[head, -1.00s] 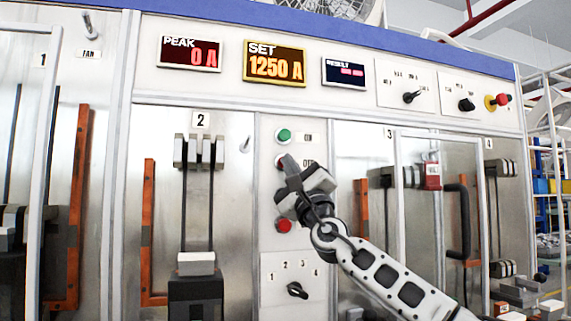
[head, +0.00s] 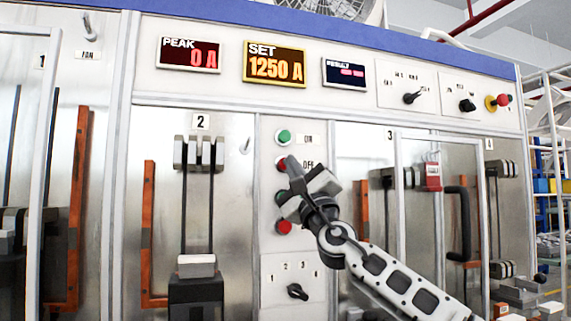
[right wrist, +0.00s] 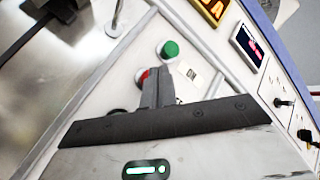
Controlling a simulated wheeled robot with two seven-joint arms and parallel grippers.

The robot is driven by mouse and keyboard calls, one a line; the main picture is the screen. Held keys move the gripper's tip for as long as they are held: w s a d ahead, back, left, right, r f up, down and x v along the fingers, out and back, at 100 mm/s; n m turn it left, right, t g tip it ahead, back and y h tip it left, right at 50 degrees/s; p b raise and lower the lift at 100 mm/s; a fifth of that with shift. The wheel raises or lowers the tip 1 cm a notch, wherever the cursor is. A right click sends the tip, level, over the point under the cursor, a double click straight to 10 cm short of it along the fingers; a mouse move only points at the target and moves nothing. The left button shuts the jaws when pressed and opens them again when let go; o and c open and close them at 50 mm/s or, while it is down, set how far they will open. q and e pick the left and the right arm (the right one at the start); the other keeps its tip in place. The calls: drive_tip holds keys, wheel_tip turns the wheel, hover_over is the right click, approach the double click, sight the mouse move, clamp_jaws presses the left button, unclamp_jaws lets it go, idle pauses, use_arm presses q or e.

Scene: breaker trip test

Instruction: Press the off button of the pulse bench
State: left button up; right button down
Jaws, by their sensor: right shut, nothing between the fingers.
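The pulse bench (head: 190,100) fills the head view, with a button column in its middle. The off button (head: 281,165) is red, beside the OFF label, and partly covered by my right gripper. My right gripper (head: 290,162) is shut and empty, with its tip at the off button; I cannot tell whether it touches. My left gripper is not in view.
Another red button (head: 284,227) sits lower in the column, above a rotary selector (head: 297,291). Displays (head: 274,65) run along the top, with a red emergency knob (head: 502,100) at the right. A framed door with a black handle (head: 462,222) stands right of my arm.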

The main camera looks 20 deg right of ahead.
drive_tip(key=shift+h, duration=0.3)
drive_tip(key=s+p, duration=0.3)
drive_tip(key=s, duration=0.2)
drive_tip(key=shift+d, duration=0.1)
